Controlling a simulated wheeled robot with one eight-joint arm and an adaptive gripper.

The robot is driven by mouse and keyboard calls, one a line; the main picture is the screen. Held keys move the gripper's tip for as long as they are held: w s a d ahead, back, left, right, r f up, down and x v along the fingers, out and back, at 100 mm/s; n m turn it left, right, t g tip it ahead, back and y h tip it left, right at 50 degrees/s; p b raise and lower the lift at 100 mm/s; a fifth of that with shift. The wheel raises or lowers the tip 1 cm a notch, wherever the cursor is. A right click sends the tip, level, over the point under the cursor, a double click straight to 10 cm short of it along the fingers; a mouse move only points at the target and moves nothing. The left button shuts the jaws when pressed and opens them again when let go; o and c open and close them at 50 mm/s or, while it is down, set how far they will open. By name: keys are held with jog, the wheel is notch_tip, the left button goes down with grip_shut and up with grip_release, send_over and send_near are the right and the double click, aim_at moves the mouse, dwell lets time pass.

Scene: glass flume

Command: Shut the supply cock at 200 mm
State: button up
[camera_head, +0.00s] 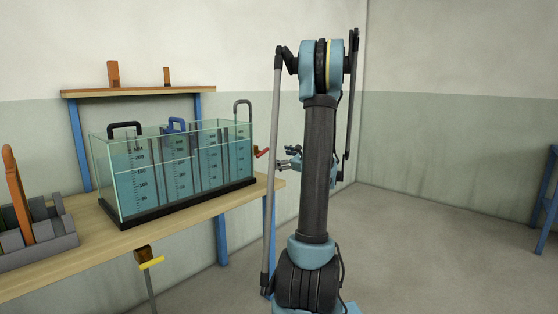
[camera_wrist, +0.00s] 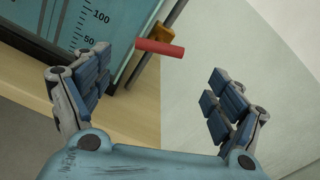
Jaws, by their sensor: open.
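The glass flume (camera_head: 122,200) stands on the wooden bench, blue water inside and black scales on its front. Its water stands at differing heights between the dividers. The supply cock, with a red lever handle (camera_head: 262,153) on a brass body, sits at the flume's right end. In the wrist view both fingers of my gripper (camera_wrist: 160,95) are spread wide.
A grey slotted rack (camera_head: 62,240) with an orange-handled tool stands at the bench's left. A yellow-handled valve (camera_head: 151,262) hangs below the bench's front edge. A shelf (camera_head: 140,92) is on the wall behind. The floor (camera_head: 440,250) at right is clear.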

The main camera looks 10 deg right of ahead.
send_near(264, 153)
jog(key=x, duration=1.1)
dwell(0.6)
jog(key=c, duration=1.1)
